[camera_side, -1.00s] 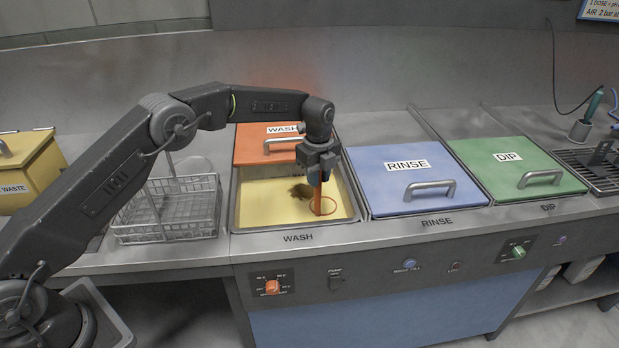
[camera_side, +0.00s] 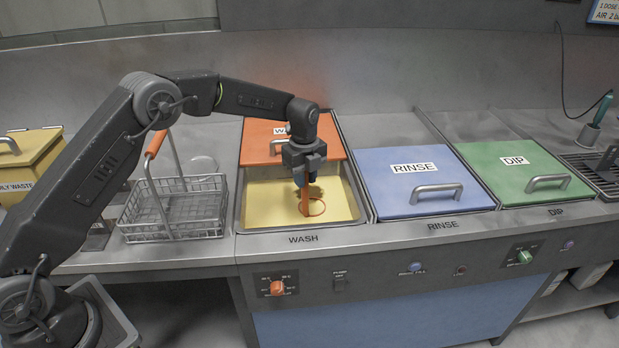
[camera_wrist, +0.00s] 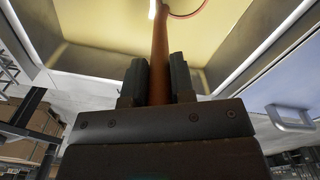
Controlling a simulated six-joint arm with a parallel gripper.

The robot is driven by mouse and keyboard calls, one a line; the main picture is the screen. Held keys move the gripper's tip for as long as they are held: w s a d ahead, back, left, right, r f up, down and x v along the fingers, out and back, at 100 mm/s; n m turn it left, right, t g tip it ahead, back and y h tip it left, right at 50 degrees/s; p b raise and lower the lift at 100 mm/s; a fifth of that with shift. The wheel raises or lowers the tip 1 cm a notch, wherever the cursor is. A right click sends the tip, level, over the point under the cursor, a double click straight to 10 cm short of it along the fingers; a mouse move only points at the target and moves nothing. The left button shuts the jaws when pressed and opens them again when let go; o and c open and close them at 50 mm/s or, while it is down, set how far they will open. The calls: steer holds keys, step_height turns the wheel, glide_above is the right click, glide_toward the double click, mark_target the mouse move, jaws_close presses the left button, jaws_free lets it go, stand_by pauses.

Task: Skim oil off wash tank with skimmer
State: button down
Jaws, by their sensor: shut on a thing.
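My gripper (camera_side: 305,181) is shut on the orange handle of the skimmer (camera_side: 306,203) over the open front of the wash tank (camera_side: 264,218). The skimmer points down, with its thin ring at the level of the yellow liquid; I cannot tell how deep it sits. In the wrist view the skimmer handle (camera_wrist: 160,50) runs up between the two fingers (camera_wrist: 158,83), and part of its ring shows at the top. The yellow liquid (camera_side: 270,203) shows no dark patch. The orange wash lid (camera_side: 262,151) covers the back of the tank.
A wire basket (camera_side: 178,208) with an orange-gripped handle stands left of the tank. The yellow oily waste box (camera_side: 33,160) is at far left, partly behind my arm. Closed blue rinse (camera_side: 415,180) and green dip (camera_side: 515,172) lids lie to the right.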

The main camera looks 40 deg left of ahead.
steer(key=shift+w+a, duration=0.35)
steer(key=shift+a, duration=0.3)
steer(key=shift+w+a, duration=0.3)
steer(key=shift+a, duration=0.3)
stand_by(0.8)
steer(key=shift+r, duration=0.1)
step_height(320, 180, up, 14)
steer(key=shift+f, duration=0.2)
stand_by(1.0)
stand_by(0.9)
